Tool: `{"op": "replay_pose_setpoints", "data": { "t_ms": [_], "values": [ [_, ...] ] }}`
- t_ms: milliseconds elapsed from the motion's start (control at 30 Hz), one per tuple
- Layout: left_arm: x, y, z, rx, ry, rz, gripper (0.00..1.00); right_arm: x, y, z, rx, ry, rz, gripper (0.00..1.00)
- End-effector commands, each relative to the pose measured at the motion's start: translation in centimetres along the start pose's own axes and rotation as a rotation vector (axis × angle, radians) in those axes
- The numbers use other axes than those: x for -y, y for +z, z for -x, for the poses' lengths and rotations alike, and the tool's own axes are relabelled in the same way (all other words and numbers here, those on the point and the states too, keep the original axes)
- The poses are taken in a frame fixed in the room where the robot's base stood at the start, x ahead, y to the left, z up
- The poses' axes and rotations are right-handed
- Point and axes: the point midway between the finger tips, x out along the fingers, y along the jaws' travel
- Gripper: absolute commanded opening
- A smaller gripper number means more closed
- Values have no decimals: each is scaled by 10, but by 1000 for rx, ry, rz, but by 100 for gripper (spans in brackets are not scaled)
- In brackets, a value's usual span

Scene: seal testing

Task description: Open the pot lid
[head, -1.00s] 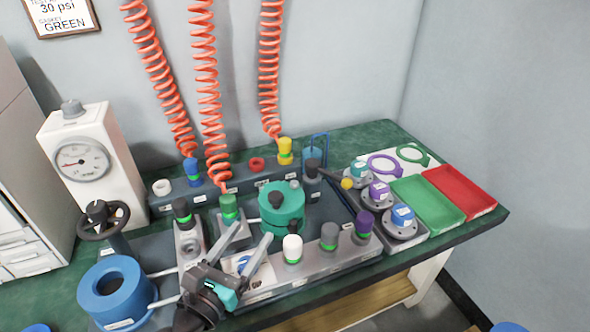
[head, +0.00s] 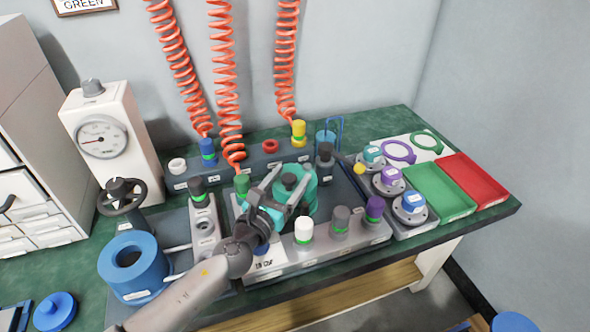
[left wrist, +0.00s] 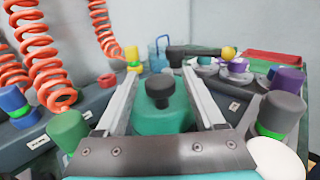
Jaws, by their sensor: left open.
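The teal pot (head: 304,203) stands in the middle of the bench fixture, and its lid has a dark round knob (head: 290,181) on top. In the left wrist view the teal lid (left wrist: 162,115) and its black knob (left wrist: 159,89) sit between my finger bars. My left gripper (head: 288,188) is open, with its two grey fingers on either side of the knob. I cannot tell whether they touch the lid. The gripper partly hides the pot in the head view. My right gripper is not in view.
White (head: 304,230), grey and purple (head: 375,209) capped posts stand close in front of the pot. A black lever with a yellow ball (head: 359,168) is to its right. Orange coiled hoses (head: 226,90) hang behind. Green (head: 438,192) and red trays lie at far right.

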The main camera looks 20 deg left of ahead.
Motion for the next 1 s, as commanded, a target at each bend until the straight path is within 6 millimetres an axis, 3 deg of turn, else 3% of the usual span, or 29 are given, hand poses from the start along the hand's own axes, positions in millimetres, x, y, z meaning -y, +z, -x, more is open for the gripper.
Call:
{"op": "replay_pose_setpoints", "data": {
  "t_ms": [233, 633, 1000],
  "values": [
    [0, 0, -24, 0, 0, 0, 70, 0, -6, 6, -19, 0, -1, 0],
    [0, 0, -29, 0, 0, 0, 70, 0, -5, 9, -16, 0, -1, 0],
    [0, 0, -29, 0, 0, 0, 29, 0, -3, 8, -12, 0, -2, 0]
  ]
}}
